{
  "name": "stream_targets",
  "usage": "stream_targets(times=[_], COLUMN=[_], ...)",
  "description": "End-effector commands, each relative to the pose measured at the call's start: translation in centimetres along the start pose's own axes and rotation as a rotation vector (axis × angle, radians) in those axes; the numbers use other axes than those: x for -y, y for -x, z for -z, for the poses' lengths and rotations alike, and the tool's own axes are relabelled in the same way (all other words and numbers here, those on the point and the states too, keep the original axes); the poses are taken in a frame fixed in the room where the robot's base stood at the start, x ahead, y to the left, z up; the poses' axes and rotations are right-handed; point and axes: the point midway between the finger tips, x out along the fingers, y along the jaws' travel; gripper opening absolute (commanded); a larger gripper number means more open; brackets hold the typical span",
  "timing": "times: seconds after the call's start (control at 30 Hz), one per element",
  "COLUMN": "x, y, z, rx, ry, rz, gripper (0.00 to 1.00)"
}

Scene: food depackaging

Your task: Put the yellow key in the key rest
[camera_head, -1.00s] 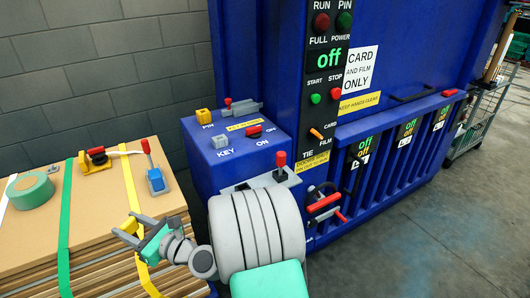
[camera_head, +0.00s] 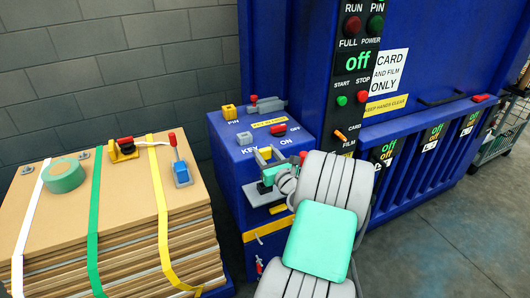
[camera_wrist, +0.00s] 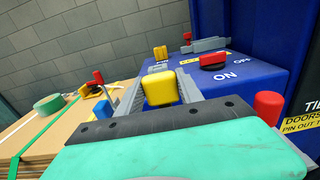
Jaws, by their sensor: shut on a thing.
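My gripper (camera_head: 268,168) is shut on the yellow key (camera_wrist: 160,88), whose rounded block shows between the fingers in the wrist view. The gripper is at the front edge of the blue control box (camera_head: 225,155), close to the KEY and ON labels. In the head view the key is mostly hidden by the fingers. A grey block (camera_head: 244,138) sits by the KEY label on the box top. A grey bracket (camera_head: 268,106) with a red knob is behind it, by a yellow label. I cannot tell which part is the key rest.
A yellow block (camera_head: 229,111) stands by the PIN label. A red switch (camera_head: 278,130) is between ON and OFF. A red-topped lever (camera_wrist: 268,106) is right of my gripper. Strapped cardboard (camera_head: 120,215) with tape (camera_head: 63,175) and buckles is at the left.

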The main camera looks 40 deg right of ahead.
Motion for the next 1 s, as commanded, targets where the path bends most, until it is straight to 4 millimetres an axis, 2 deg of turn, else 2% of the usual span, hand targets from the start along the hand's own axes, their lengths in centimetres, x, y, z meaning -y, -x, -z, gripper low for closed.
stream_targets(times=[0.33,0.8,1.0], x=[-0.1,-0.2,-0.1], y=[0.2,0.2,0.2], z=[-0.1,5.0,5.8], rx=[0.0,0.001,0.002], ry=[-0.003,-0.001,0.0], rz=[-0.002,-0.003,-0.003], gripper=[0.03,0.03,0.03])
